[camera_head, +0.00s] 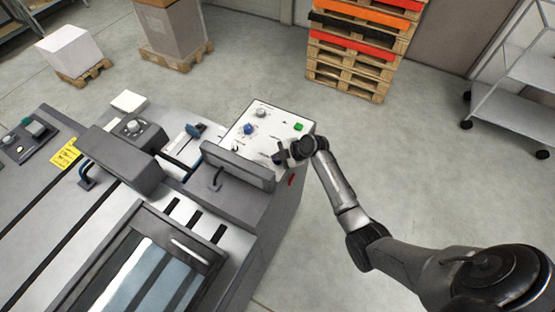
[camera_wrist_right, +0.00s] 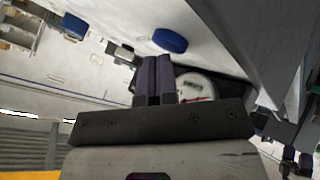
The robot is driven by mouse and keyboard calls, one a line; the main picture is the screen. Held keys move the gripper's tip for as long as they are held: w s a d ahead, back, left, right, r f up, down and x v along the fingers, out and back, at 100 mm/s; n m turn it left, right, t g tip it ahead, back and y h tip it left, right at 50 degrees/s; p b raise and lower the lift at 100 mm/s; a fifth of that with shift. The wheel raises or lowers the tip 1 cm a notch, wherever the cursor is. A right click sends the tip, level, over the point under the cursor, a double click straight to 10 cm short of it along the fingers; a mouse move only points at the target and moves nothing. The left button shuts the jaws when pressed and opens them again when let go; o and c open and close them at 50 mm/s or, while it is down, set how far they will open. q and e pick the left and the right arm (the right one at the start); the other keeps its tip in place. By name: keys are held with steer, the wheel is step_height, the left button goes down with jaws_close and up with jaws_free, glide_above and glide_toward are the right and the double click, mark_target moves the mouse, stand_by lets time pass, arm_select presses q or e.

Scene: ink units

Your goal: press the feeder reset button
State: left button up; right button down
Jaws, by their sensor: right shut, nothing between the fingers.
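A white control panel (camera_head: 240,132) stands on the right end of the grey machine. It carries a blue button (camera_head: 249,129), a green button (camera_head: 299,126) and a grey knob (camera_head: 261,113). Labels are too small to read, so I cannot tell which is the feeder reset button. My right gripper (camera_head: 281,157) is over the panel's near right part, below the blue and green buttons in the picture, and hides what lies under it. In the wrist view its dark fingers (camera_wrist_right: 153,78) are together and empty; a blue button (camera_wrist_right: 170,40) shows just beyond them. My left gripper is out of view.
A dark grey raised box (camera_head: 238,167) stands just left of my right gripper. A round pale dial (camera_wrist_right: 196,87) shows beside the fingers in the wrist view. Stacked pallets (camera_head: 350,72) and a metal cart (camera_head: 515,75) stand behind. The floor right of the machine is clear.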

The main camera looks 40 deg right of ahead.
steer(key=shift+f, duration=0.1)
stand_by(0.4)
steer(key=shift+r+p, duration=0.65)
steer(key=shift+r, duration=0.2)
steer(key=shift+r, duration=0.1)
steer(key=shift+r+p, duration=1.95)
steer(key=shift+r, duration=0.45)
